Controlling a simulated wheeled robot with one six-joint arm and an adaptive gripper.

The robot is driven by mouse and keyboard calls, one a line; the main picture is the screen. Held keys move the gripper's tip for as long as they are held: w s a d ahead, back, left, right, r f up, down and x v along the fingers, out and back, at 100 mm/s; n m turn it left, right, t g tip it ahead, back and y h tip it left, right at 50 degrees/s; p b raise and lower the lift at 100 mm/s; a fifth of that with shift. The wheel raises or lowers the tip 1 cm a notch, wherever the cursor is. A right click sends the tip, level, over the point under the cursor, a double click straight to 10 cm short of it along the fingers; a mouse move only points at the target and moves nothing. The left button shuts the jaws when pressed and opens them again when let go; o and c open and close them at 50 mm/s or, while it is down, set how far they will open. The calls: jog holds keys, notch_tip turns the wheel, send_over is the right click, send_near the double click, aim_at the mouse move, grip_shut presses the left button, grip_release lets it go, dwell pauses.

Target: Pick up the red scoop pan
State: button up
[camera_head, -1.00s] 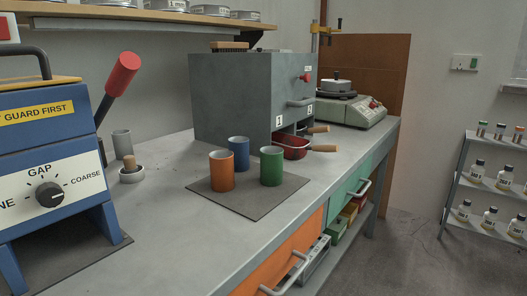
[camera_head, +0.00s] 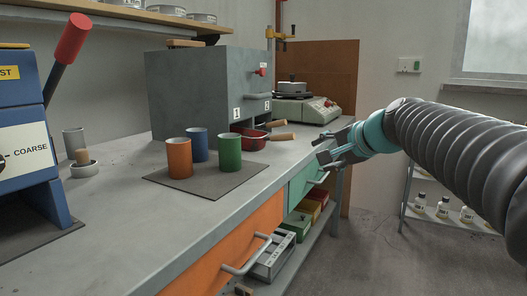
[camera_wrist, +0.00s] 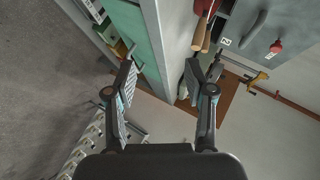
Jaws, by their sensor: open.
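The red scoop pan (camera_head: 252,143) lies on the bench at the foot of the grey box, its wooden handle (camera_head: 282,136) pointing right. A second wooden handle (camera_head: 276,124) shows just behind it; what it belongs to is mostly hidden. In the wrist view, red pan metal (camera_wrist: 202,7) and two wooden handles (camera_wrist: 200,32) show at the top, right of centre. My gripper (camera_head: 326,149) is open and empty, right of the handle and apart from it, near the bench's right edge. In the wrist view its two fingers (camera_wrist: 161,74) stand wide apart.
Orange (camera_head: 179,158), blue (camera_head: 199,145) and green (camera_head: 229,152) cups stand on a dark mat left of the pan. The grey box (camera_head: 205,90) rises behind. The bench's front left surface is clear.

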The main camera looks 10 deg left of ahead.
aim_at(292, 136)
jog(key=w+a+m, duration=0.1)
jog(key=w+a, duration=0.1)
jog(key=w, duration=0.3)
jog(key=w+a+m+t+y, duration=0.1)
jog(key=w+a, duration=0.1)
jog(key=w, duration=0.3)
jog(key=w+a+b, duration=0.1)
jog(key=w+a, duration=0.2)
jog(key=w, duration=0.2)
jog(key=shift+w+r+m+t+y, duration=0.25)
jog(key=shift+r+m+t+y, duration=0.05)
jog(key=shift+r+m+y, duration=0.1)
jog(key=shift+f+x, duration=0.2)
jog(key=shift+x, duration=1.15)
jog(key=shift+f+x, duration=0.15)
jog(key=shift+x, duration=1.15)
jog(key=shift+s, duration=0.1)
grip_shut()
